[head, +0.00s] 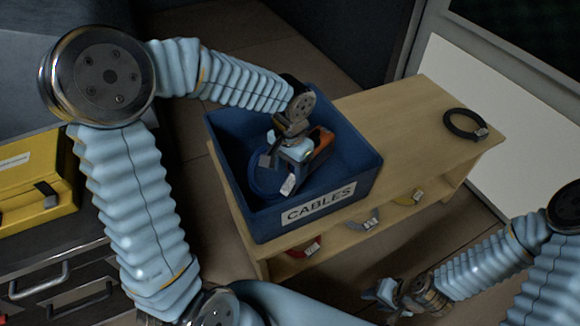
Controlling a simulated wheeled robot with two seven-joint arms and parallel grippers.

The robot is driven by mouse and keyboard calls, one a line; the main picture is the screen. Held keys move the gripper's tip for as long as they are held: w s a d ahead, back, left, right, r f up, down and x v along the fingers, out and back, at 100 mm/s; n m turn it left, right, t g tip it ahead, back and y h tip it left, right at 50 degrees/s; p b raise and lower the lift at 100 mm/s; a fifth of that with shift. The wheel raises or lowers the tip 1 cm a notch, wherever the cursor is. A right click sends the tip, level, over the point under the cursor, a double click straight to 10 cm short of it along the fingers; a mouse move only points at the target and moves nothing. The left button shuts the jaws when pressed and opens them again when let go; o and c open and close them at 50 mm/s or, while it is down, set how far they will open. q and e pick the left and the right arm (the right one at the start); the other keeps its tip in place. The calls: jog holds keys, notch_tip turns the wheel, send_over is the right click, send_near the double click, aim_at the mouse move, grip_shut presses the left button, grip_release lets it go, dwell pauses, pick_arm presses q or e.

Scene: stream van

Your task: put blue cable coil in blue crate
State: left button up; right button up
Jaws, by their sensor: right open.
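The blue crate (375,170) with a "CABLES" label stands on the near-left end of a wooden shelf unit. The blue cable coil (258,182) is inside it, toward the left, with a pale tag that seems to belong to it. My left gripper (277,168) reaches down into the crate, over the coil. Its fingers overlap the coil in the picture, and I cannot tell whether they grip it. My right gripper (380,292) is open and empty, low at the bottom right, in front of the shelf and away from the crate.
A black cable coil (462,124) lies on the far right of the wooden top (400,115). An orange item (322,142) shows in the crate. A yellow case (35,180) sits on drawers at left.

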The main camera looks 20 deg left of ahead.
pick_arm(q)
notch_tip(320, 180, up, 13)
jog(key=shift+f+p, duration=0.2)
jog(key=shift+p, duration=0.5)
